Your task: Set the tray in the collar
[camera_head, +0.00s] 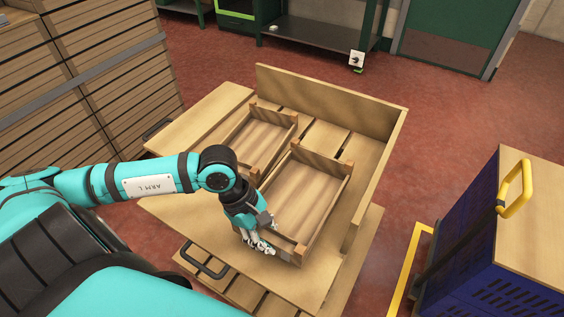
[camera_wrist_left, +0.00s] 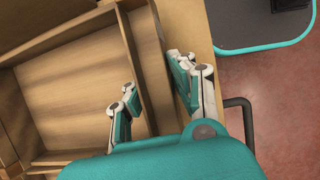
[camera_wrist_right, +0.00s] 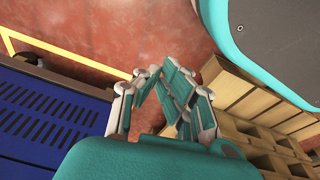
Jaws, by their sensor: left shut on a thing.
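A wooden tray (camera_head: 308,200) with low sides and dark corner posts is at the right part of the pallet, inside the raised collar (camera_head: 330,98). The collar's plain boards stand at the back and right. My left gripper (camera_head: 262,244) is shut on the tray's near end wall; in the left wrist view its fingers (camera_wrist_left: 154,80) straddle that wall (camera_wrist_left: 148,50). Whether the tray rests on the slats or hangs just above, I cannot tell. My right gripper (camera_wrist_right: 160,72) shows only in its wrist view, with nothing seen between its fingers; its opening is unclear.
A second wooden tray (camera_head: 262,138) sits left of the held one. Stacked slatted crates (camera_head: 110,80) stand at the left. A blue bin (camera_head: 490,240) with a yellow handle stands at the right.

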